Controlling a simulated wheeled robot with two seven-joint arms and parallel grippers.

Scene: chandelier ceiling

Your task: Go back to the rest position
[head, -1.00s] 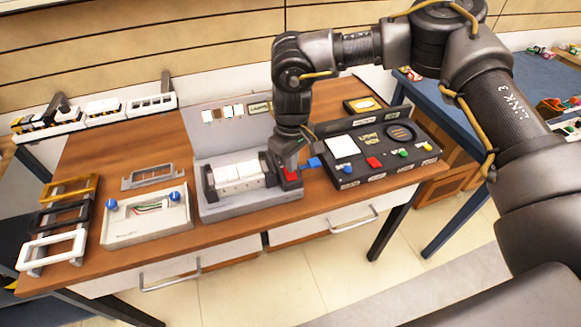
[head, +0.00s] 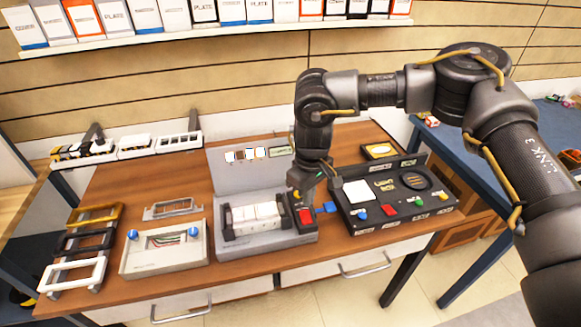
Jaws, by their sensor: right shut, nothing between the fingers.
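My right gripper (head: 316,184) comes down from the arm at the right and hangs over the table between the grey tray and the black control panel. It is shut and empty. Just below it is a black block with a red button (head: 305,216), at the right end of the grey tray (head: 265,240). The gripper partly covers the back of this block. A small blue piece (head: 326,208) lies to the block's right. My left gripper is not in view.
The wooden table (head: 150,190) also carries a box with two blue knobs (head: 165,260), coloured frames (head: 75,272) at the left, and the black panel (head: 390,220) with coloured buttons. A wall shelf (head: 220,37) with boxes is above. A blue table (head: 475,140) is at the right.

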